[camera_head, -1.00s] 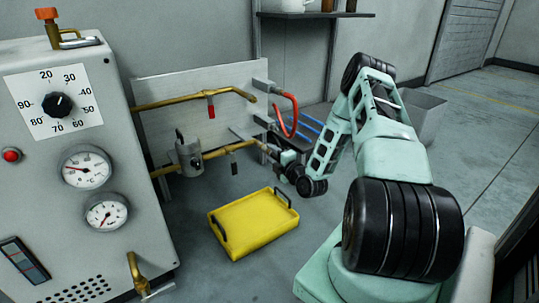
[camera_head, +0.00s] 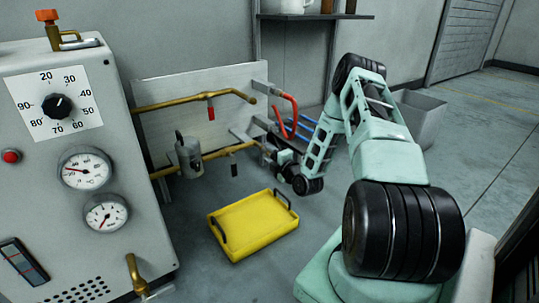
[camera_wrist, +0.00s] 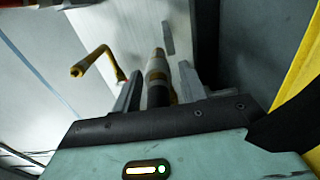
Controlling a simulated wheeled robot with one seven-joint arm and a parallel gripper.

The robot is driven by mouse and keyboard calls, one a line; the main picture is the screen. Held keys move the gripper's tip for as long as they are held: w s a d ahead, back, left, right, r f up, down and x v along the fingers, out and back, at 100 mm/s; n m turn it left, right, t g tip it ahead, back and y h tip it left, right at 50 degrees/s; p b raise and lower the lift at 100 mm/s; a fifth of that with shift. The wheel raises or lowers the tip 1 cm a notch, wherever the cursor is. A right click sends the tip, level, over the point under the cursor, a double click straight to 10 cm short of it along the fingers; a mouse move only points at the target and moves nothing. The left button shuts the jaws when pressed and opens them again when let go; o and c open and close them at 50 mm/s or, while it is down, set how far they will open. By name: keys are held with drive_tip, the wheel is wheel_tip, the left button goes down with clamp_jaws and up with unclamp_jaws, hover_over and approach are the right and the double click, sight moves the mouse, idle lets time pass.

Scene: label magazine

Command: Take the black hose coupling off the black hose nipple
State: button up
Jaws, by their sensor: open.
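My gripper (camera_wrist: 159,86) is open in the wrist view, one finger on each side of a pipe-like part. The near end of that part is a dark cylinder, which looks like the black hose coupling (camera_wrist: 158,97). Beyond it are a pale and brassy length and a brass tip, and I cannot tell which is the nipple. Gaps show between the fingers and the part. In the head view my gripper (camera_head: 262,143) is at the right end of the lower brass pipe (camera_head: 222,153), and its own arm hides the coupling.
A metal canister (camera_head: 188,158) is on the lower pipe to the left. A yellow tray (camera_head: 252,226) lies on the floor below. A gauge cabinet (camera_head: 60,130) stands at left.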

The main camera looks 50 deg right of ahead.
drive_tip(key=shift+w+a+r+t, duration=0.1)
drive_tip(key=shift+w+r+t, duration=0.2)
drive_tip(key=shift+w+r, duration=0.25)
idle(0.4)
clamp_jaws()
drive_tip(key=shift+s, duration=0.25)
drive_tip(key=shift+f+p+v, duration=0.2)
drive_tip(key=shift+p+v, duration=0.7)
drive_tip(key=shift+v, duration=2.1)
drive_tip(key=shift+s, duration=0.1)
